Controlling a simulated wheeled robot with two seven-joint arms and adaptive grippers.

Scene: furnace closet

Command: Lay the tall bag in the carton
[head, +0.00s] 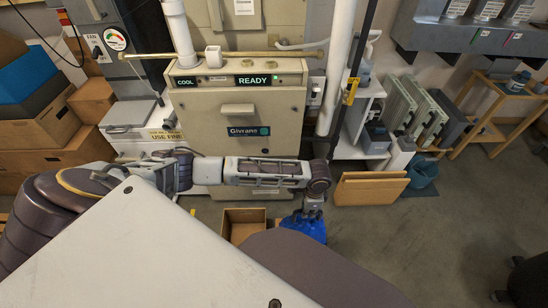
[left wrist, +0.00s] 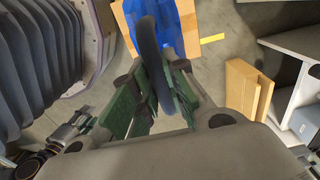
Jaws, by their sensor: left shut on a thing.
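A bright blue bag (head: 307,228) hangs below my left gripper (head: 313,211), just right of the open carton (head: 244,214) on the floor in the head view. In the left wrist view the gripper's green fingers (left wrist: 155,95) close around the bag's dark loop handle (left wrist: 150,55). The blue body (left wrist: 180,18) shows beyond them, with tan cardboard (left wrist: 125,22) around it. The bag's lower part is hidden in the head view by my own body. I cannot tell whether the bag touches the carton. My right gripper is out of view.
A beige furnace (head: 240,120) stands behind the carton. Brown cartons (head: 60,160) are stacked at left. Floor at right is open.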

